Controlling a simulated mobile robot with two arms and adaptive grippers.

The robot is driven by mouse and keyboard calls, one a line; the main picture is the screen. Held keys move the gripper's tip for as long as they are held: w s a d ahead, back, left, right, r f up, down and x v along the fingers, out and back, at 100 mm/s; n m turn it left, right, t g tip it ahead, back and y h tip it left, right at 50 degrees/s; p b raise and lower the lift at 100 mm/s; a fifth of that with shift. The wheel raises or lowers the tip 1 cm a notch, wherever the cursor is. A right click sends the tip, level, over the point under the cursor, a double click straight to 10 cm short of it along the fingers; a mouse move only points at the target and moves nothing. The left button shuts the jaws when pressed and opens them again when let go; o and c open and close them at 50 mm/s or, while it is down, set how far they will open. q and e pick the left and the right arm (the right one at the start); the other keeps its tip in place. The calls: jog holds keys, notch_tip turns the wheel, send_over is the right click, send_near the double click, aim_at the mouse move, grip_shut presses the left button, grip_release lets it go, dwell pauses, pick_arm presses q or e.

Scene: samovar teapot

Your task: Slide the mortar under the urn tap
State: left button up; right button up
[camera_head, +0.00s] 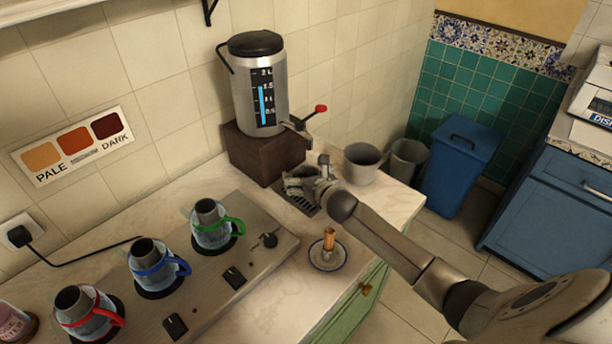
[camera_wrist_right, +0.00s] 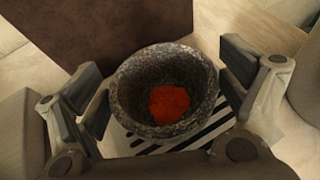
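The urn (camera_head: 262,95) is a silver cylinder with a black lid, standing on a dark wooden block (camera_head: 262,152). Its tap (camera_head: 298,128) with a red handle sticks out to the right. The mortar (camera_wrist_right: 135,92) is a speckled grey stone bowl with red stuff inside. In the right wrist view it stands upright on a slatted drip grate (camera_wrist_right: 190,143), in front of the block. My right gripper (camera_wrist_right: 166,85) is open, one finger on each side of the mortar. In the head view my right gripper (camera_head: 305,184) is low near the tap and I cannot make out the mortar. My left gripper is not in view.
A grey pot (camera_head: 362,164) stands right of the gripper. A saucer (camera_head: 328,256) with a brownish upright piece is nearer the front. Several glass pots with coloured handles, such as the green one (camera_head: 212,228), stand on a metal panel at left. A blue bin (camera_head: 462,165) is beyond the counter.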

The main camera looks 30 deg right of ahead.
jog(key=c, duration=0.9)
jog(key=o, duration=1.3)
jog(key=shift+s, duration=0.1)
jog(key=v, duration=1.2)
jog(key=shift+f, duration=0.1)
